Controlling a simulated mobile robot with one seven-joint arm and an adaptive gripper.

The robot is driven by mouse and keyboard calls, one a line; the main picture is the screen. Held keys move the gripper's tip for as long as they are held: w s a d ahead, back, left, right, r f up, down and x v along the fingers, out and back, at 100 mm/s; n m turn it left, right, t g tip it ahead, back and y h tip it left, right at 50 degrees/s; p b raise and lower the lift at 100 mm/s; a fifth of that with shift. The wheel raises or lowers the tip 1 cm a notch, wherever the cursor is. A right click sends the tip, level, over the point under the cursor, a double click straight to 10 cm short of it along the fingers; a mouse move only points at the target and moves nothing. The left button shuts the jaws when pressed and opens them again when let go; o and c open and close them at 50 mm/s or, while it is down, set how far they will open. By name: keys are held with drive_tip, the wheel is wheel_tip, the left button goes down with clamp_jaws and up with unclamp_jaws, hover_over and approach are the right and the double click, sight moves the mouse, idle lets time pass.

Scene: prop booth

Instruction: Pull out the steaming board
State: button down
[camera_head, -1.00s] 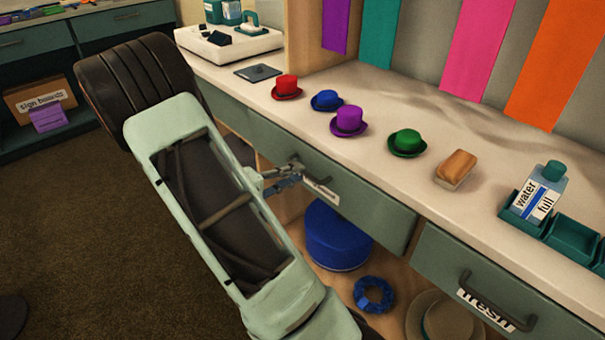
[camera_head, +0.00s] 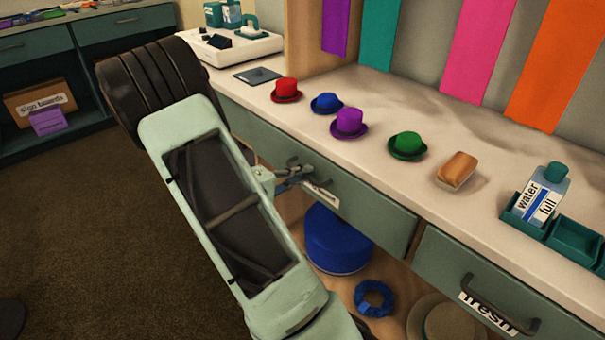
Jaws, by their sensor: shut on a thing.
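My gripper (camera_head: 302,177) is shut on the dark bar handle (camera_head: 325,180) of a grey-green front (camera_head: 370,203) under the counter. A white label (camera_head: 320,194) sits below this handle, but my gripper hides part of it and I cannot read it. No board surface shows behind this front, which looks about flush under the counter edge. I cannot tell from the label whether this front belongs to the steaming board. My pale green arm covers the left part of the front.
On the counter (camera_head: 390,180) stand red, blue, purple and green small hats (camera_head: 407,146), a brush (camera_head: 456,170) and a water bottle (camera_head: 541,196) in a teal tray. Brown floor (camera_head: 100,240) is open at left.

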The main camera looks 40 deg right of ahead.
drive_tip(key=f+v, duration=0.2)
drive_tip(key=v, duration=1.2)
drive_tip(key=a+f+b+v, duration=0.1)
drive_tip(key=f+v, duration=0.2)
drive_tip(key=v, duration=1.1)
drive_tip(key=shift+f, duration=0.35)
drive_tip(key=shift+w+a, duration=0.1)
drive_tip(key=c, duration=2.3)
unclamp_jaws()
drive_tip(key=v, duration=1.2)
